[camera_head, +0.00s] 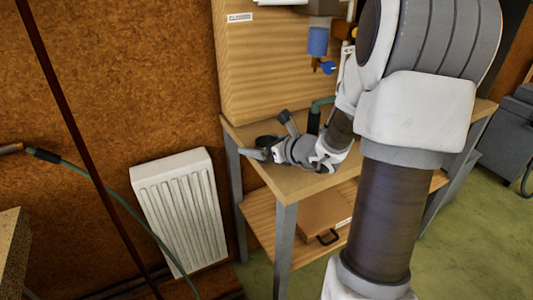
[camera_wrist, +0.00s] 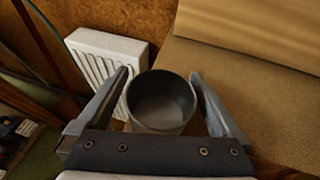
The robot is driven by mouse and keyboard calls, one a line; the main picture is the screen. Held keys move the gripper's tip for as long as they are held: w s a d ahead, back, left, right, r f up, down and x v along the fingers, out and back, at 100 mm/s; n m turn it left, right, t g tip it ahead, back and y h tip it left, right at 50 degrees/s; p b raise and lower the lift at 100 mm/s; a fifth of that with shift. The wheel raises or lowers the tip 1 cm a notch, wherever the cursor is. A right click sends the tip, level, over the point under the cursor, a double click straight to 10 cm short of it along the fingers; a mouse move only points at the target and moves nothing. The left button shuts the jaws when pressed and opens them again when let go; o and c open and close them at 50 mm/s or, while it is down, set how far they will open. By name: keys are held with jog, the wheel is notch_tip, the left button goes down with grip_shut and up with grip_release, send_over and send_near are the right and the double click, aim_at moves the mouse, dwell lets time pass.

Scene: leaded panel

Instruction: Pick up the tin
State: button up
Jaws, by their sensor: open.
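The tin (camera_wrist: 160,104) is a grey, open-topped round can, seen from above in the wrist view. It stands between the two fingers of my gripper (camera_wrist: 164,92), near the left edge of the wooden bench. The fingers are open, one on each side of the tin; a small gap shows at the right, and whether the left finger touches it I cannot tell. In the head view my gripper (camera_head: 258,153) reaches over the bench top, and the dark tin (camera_head: 266,142) shows beside it, partly hidden by the gripper.
The bench (camera_head: 287,184) has a tall wooden board (camera_head: 270,70) at its back. A white radiator (camera_head: 182,210) is left of the bench, apart from it. A box with a black handle (camera_head: 322,218) lies on the lower shelf. A green hose (camera_head: 130,211) runs at left.

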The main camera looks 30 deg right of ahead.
jog(key=c, duration=1.3)
